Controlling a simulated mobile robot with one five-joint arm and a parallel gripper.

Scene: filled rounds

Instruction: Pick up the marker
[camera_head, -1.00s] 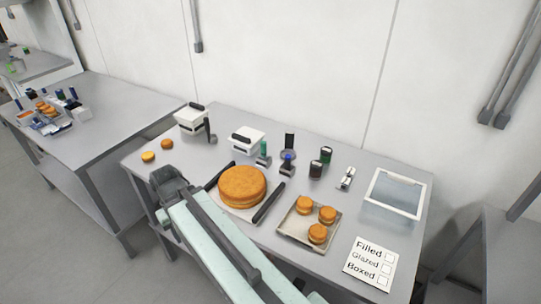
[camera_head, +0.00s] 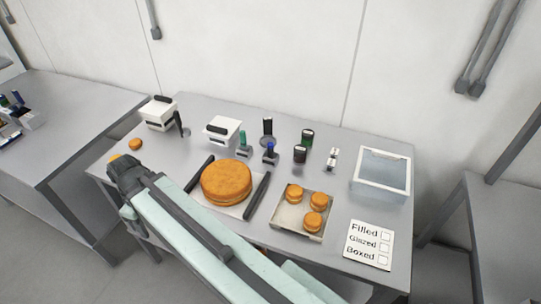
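Several upright items that look like markers stand in small grey holders in the middle of the table: a green one (camera_head: 242,139), a blue one (camera_head: 269,149) and a black one (camera_head: 267,127). I cannot tell which is the task's marker. My gripper (camera_head: 122,165) is at the end of my pale green arm, over the table's left front edge, well left of and apart from these items. Its fingers are too small and dark to tell open from shut. I see nothing held in it.
A large round cake (camera_head: 227,181) lies on a board between dark bars. A tray (camera_head: 287,217) holds three small rounds. A clear bin (camera_head: 381,176), a checklist card (camera_head: 369,244), dark jars (camera_head: 300,154) and white boxes (camera_head: 222,130) stand around. A round (camera_head: 135,144) lies near my gripper.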

